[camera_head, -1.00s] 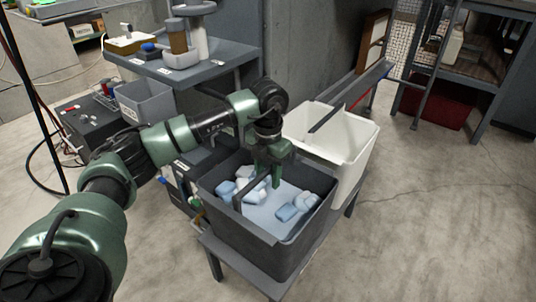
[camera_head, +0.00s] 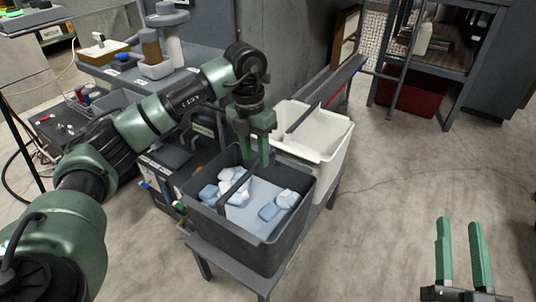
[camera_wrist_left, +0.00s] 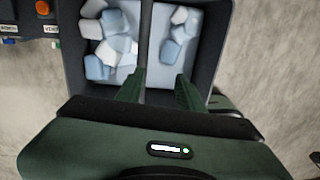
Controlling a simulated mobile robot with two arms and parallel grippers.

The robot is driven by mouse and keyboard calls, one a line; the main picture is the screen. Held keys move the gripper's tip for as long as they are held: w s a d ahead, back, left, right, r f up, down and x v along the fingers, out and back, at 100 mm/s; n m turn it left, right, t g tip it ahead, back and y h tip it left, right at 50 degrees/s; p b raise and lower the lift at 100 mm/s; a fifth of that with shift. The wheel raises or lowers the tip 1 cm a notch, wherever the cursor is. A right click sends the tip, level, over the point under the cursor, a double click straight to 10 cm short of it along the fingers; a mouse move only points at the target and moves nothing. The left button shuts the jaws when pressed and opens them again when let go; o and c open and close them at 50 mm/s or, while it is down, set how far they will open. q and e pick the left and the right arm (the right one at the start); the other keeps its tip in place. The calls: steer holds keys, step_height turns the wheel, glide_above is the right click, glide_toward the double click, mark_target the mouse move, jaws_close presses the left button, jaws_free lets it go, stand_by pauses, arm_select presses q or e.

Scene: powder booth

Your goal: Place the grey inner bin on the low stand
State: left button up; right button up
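The dark grey bin (camera_head: 232,238) holds several pale blue and white lumps. It stands on a low grey table (camera_head: 205,262), beside a white bin (camera_head: 335,150). A thin bar handle (camera_head: 233,184) spans the grey bin's top. My left gripper (camera_head: 261,158) points down over the grey bin. In the left wrist view its fingers (camera_wrist_left: 160,85) are apart, with the handle (camera_wrist_left: 147,40) running between them, closer to the left finger. I cannot tell whether they touch it. My right gripper (camera_head: 462,255) is open and empty, over the floor at lower right.
A grey bench (camera_head: 195,80) with containers stands behind the bins. A dark box (camera_head: 75,132) is at left. A rack (camera_head: 440,65) with a red bin (camera_head: 412,95) below stands at upper right. The floor (camera_head: 400,190) between is clear.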

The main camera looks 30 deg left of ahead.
arm_select(q)
steer(key=s+d+f+m+h, duration=0.1)
steer(key=d, duration=0.3)
steer(key=s+d+f+h, duration=0.1)
steer(key=d, duration=0.3)
steer(key=s+d+f+m+g+h, duration=0.1)
steer(key=d+f+h, duration=0.1)
steer(key=d, duration=0.3)
steer(key=shift+s+m, duration=0.25)
steer(key=shift+m, duration=0.05)
steer(key=s+d+r+m+g+h, duration=0.15)
steer(key=s+d+h, duration=0.25)
steer(key=d, duration=0.4)
steer(key=s+d+r+g+h, duration=0.1)
steer(key=s+d+r+h, duration=0.2)
steer(key=d, duration=0.4)
steer(key=s+d+r+n+h, duration=0.3)
steer(key=s+d+r+h, duration=0.3)
steer(key=r+h, duration=0.4)
steer(key=w+a+r+n+t+h, duration=0.25)
steer(key=a+r+n+t, duration=0.4)
steer(key=n+t, duration=0.9)
steer(key=w+a+f+n+t+y, duration=0.2)
steer(key=a+f+n+t+y, duration=0.2)
steer(key=n+y, duration=0.5)
steer(key=w+a+f+n+t+y, duration=0.2)
steer(key=a+f+n+t+y, duration=0.3)
steer(key=n+y, duration=0.5)
steer(key=shift+a+n, duration=0.6)
steer(key=shift+a, duration=0.2)
